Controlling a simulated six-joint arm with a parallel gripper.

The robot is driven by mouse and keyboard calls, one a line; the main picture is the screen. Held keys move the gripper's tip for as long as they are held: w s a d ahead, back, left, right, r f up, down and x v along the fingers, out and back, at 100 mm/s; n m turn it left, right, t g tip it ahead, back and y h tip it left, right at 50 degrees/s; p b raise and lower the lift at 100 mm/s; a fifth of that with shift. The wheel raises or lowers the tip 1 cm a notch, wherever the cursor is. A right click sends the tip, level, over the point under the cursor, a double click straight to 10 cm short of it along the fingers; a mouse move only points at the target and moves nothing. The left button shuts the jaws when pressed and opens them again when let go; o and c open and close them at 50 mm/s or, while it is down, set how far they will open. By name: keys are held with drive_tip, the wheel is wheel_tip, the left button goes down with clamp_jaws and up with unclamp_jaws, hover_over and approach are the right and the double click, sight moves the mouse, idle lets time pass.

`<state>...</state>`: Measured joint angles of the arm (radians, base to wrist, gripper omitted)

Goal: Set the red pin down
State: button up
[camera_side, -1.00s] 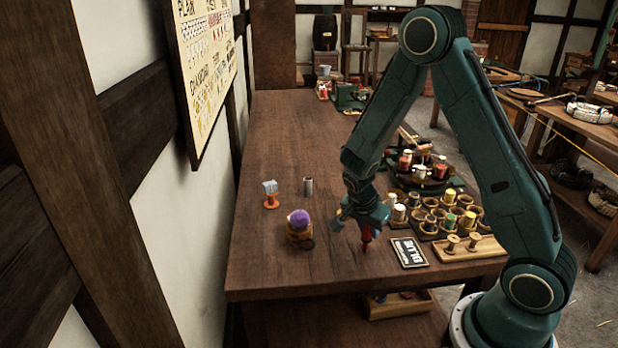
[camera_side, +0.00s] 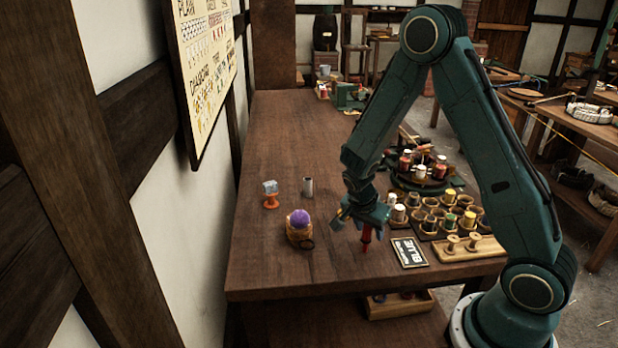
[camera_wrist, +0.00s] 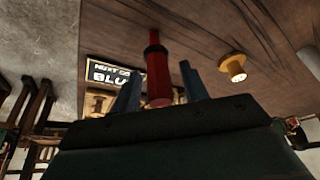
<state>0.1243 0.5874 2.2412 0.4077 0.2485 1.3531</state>
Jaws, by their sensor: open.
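The red pin (camera_side: 366,236) is upright at the front of the wooden bench in the side view, below my gripper (camera_side: 361,218). In the wrist view the red pin (camera_wrist: 158,76) has a dark band near its far end and lies between my gripper's two blue-grey fingers (camera_wrist: 160,90). The fingers are open, with a gap visible on the left side of the pin. The pin's lower end is at or very near the bench top; I cannot tell exact contact.
A purple-topped holder (camera_side: 300,226) stands left of the pin. A black BLUE sign (camera_side: 409,252) lies to its right, near a grid of spool cups (camera_side: 428,222) and a round spool stand (camera_side: 420,187). An orange spool (camera_side: 271,201) and grey cylinder (camera_side: 308,187) stand farther back.

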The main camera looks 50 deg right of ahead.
drive_tip(key=v, duration=1.2)
idle(0.6)
drive_tip(key=s+a+r+n+t+y, duration=0.2)
drive_tip(key=s+a+r+n, duration=0.3)
drive_tip(key=s+r+n, duration=0.2)
drive_tip(key=s+a+r+n+t+y, duration=0.2)
drive_tip(key=s+a+r+n+t, duration=0.1)
drive_tip(key=s+r+n, duration=0.5)
drive_tip(key=shift+s+a+r+n+t+y, duration=0.25)
drive_tip(key=shift+s+a+n, duration=0.6)
drive_tip(key=shift+n, duration=0.75)
drive_tip(key=shift+w, duration=0.15)
